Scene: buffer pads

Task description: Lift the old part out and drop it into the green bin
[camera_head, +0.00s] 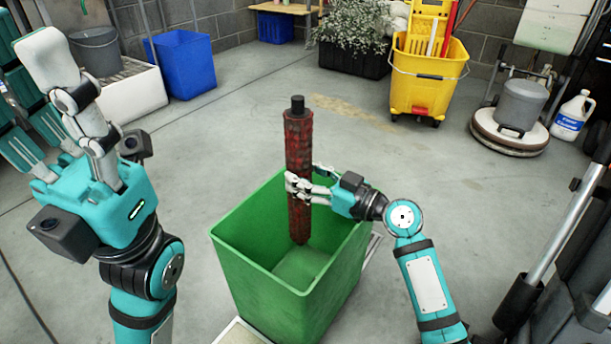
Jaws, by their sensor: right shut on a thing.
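The old part is a long, rusty red-brown cylinder (299,143) with a dark stub on top. It stands upright over the green bin (262,288), its lower end inside the bin's opening and above the bare floor of the bin. My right gripper (300,187) is shut on the middle of the old part. My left gripper (98,140) is raised at the left, away from the bin, and holds nothing that I can see. Its fingers are seen from an angle that hides the gap between them.
A yellow mop bucket (425,85) stands at the back right, beside a floor machine (510,130) and a white jug (573,115). A blue bin (184,65) and a grey bucket (97,52) stand at the back left. The concrete floor behind the green bin is clear.

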